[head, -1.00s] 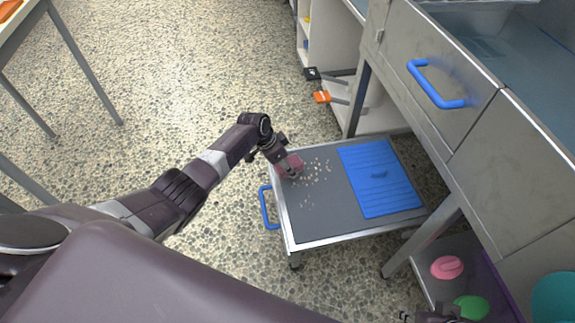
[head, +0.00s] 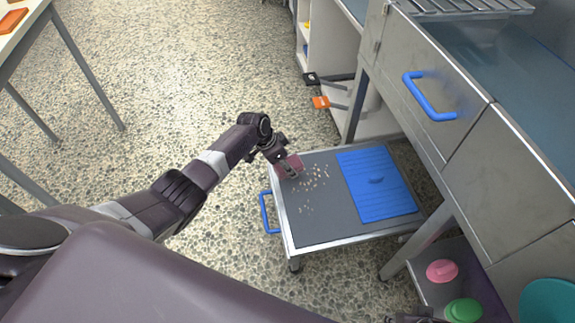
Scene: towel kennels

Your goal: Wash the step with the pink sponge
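The step (head: 330,231) is a low grey platform with a metal rim and a blue handle on its left side. Scattered pale crumbs (head: 313,183) lie on its left half. My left gripper (head: 290,172) is at the step's far left corner, shut on a pink sponge (head: 289,163) that appears to rest on the surface beside the crumbs. The gripper partly hides the sponge. My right gripper (head: 415,319) shows only in part at the bottom edge, and its fingers cannot be made out.
A blue ribbed mat (head: 378,190) covers the step's right part. A steel cabinet with a blue handle (head: 430,97) stands to the right. Pink (head: 442,270) and green (head: 463,310) items lie on a low shelf below it. Speckled floor is open to the left.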

